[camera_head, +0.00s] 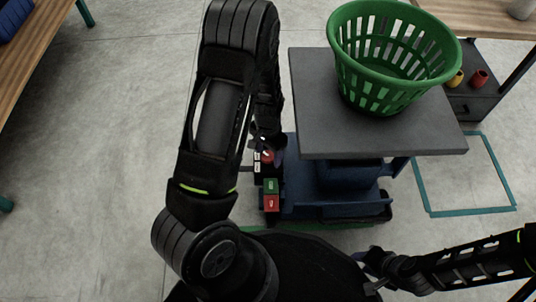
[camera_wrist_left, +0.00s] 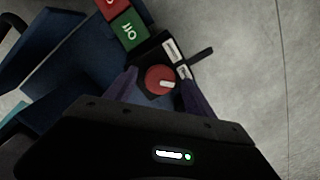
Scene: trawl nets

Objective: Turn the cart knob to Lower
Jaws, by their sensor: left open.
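The red round cart knob (camera_wrist_left: 160,80) with a pale pointer mark sits on a black panel in the left wrist view. White labels (camera_wrist_left: 172,52) are beside it, too small to read. My left gripper (camera_wrist_left: 158,84) is open, with one finger on each side of the knob; I cannot tell whether they touch it. In the head view the knob (camera_head: 267,156) is partly hidden by my left gripper (camera_head: 268,150). The blue cart (camera_head: 330,200) carries a dark grey top plate. My right gripper (camera_head: 372,270) is at the lower right, away from the knob; its fingers are unclear.
A green button (camera_head: 271,186) and a red button (camera_head: 271,203) are on the cart next to the knob. A green basket (camera_head: 385,95) stands on the cart's grey top (camera_head: 320,110). Wooden tables stand at the left (camera_head: 35,60) and upper right. The floor to the left is clear.

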